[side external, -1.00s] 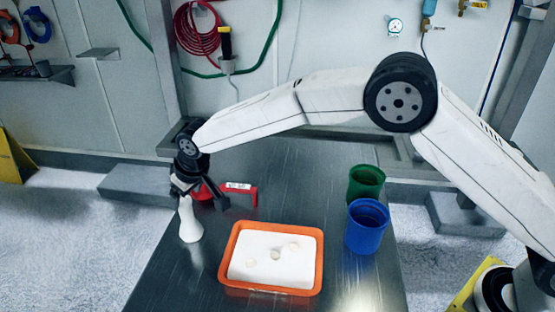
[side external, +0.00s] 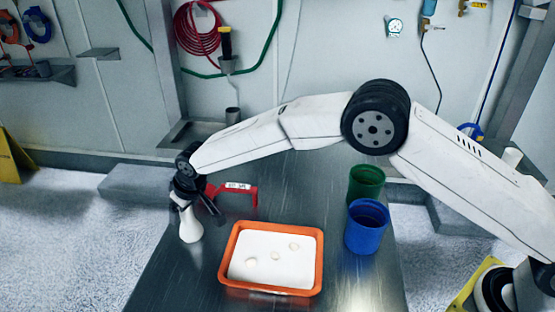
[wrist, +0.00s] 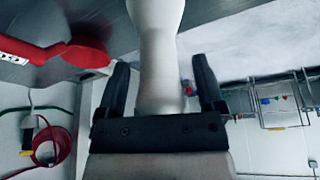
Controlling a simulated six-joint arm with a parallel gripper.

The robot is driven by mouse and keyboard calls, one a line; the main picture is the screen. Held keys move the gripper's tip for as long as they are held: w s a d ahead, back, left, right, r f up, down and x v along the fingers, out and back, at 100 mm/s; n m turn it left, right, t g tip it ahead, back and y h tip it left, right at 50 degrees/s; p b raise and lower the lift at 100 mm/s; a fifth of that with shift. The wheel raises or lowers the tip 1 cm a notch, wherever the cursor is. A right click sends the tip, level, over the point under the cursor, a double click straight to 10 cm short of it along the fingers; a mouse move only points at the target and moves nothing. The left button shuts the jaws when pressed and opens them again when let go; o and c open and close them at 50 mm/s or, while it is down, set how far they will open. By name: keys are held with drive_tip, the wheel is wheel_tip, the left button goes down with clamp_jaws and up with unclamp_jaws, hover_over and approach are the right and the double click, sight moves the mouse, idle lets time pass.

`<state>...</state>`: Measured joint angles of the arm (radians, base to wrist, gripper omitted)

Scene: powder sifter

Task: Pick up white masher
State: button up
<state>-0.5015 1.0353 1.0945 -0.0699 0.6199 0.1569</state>
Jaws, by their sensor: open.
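The white masher (side external: 190,224) stands upright on the steel table near its left edge. My gripper (side external: 191,205) is lowered over its upper part. In the wrist view the masher (wrist: 157,60) runs between the two dark fingers of my gripper (wrist: 160,85). The fingers are open, one on each side, with a visible gap between them and the masher. The masher's top end is near the gripper's palm.
A red tool with a white label (side external: 240,187) lies just right of my gripper. An orange tray (side external: 318,262) of white powder with several small lumps is in front. A blue cup (side external: 366,232) and a green cup (side external: 366,178) stand at the right.

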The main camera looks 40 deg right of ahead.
clamp_jaws()
idle(0.3)
drive_tip(key=shift+r, duration=0.2)
drive_tip(key=shift+r, duration=1.45)
drive_tip(key=s+d+r, duration=0.2)
drive_tip(key=s+r, duration=0.3)
drive_tip(key=s, duration=0.1)
drive_tip(key=s+d+r, duration=0.3)
drive_tip(key=s+r, duration=0.1)
drive_tip(key=s, duration=0.2)
drive_tip(key=shift+s+d+r, duration=0.35)
drive_tip(key=shift+s+r, duration=0.05)
